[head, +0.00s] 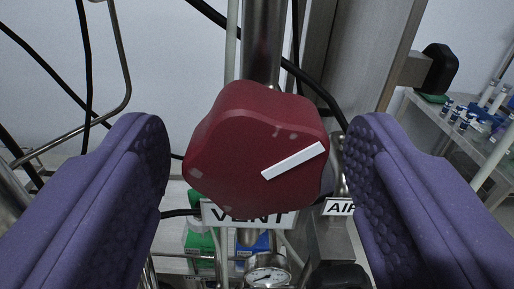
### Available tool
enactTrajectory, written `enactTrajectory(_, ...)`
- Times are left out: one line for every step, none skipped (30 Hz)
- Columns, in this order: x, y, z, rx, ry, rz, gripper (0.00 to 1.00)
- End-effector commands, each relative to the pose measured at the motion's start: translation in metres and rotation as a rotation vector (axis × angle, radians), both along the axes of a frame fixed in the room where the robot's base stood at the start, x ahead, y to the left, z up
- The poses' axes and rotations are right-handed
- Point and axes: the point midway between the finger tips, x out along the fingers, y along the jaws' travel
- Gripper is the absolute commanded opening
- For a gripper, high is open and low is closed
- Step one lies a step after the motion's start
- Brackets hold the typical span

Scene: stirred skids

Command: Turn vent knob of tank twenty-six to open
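A dark red lobed knob (235,140) fills the middle of the head view. A white pointer bar (294,160) on its face slants up to the right. A white label reading VENT (248,216) sits just below, partly hidden by the knob. My gripper (260,150) has two purple padded fingers, one on each side of the knob. The fingers are open, with a gap visible between each finger and the knob. No tank number or open marking shows.
A label starting AIR (339,207) is at the lower right, partly hidden by my right finger. A round gauge (268,277) is below. A steel pipe (264,45) rises behind the knob. Black cables and tubing run at left. A bench (450,140) with small bottles is at right.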

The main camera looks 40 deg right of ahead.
Motion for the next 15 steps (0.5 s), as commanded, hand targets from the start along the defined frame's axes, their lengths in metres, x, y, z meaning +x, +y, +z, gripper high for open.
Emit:
enactTrajectory(-0.0001, 0.0001, 0.0, 0.0, 0.0, 0.0, 0.59)
enactTrajectory(-0.0001, 0.0001, 0.0, 0.0, 0.0, 0.0, 0.52)
enactTrajectory(-0.0002, 0.0001, 0.0, 0.0, 0.0, 0.0, 0.43)
enactTrajectory(-0.0002, 0.0, 0.0, 0.0, 0.0, 0.0, 0.36)
enactTrajectory(-0.0002, 0.0001, 0.0, 0.0, 0.0, 0.0, 0.29)
enactTrajectory(-0.0002, 0.0, 0.0, 0.0, 0.0, 0.0, 0.2)
enactTrajectory(-0.0002, 0.0, 0.0, 0.0, 0.0, 0.0, 0.13)
enactTrajectory(-0.0002, 0.0001, 0.0, 0.0, 0.0, 0.0, 0.12)
enactTrajectory(-0.0002, 0.0002, 0.0, 0.0, 0.0, 0.0, 0.12)
enactTrajectory(-0.0002, 0.0002, 0.0, -0.001, 0.001, 0.0, 0.12)
enactTrajectory(-0.0002, 0.0002, 0.0, -0.002, 0.002, 0.0, 0.12)
enactTrajectory(-0.0002, 0.0002, 0.0, -0.005, 0.003, 0.0, 0.12)
enactTrajectory(-0.0003, 0.0002, -0.0001, -0.007, 0.005, 0.0, 0.12)
enactTrajectory(-0.0003, 0.0002, -0.0001, -0.012, 0.008, 0.0, 0.12)
enactTrajectory(-0.0002, 0.0001, -0.0002, -0.019, 0.013, 0.0, 0.12)
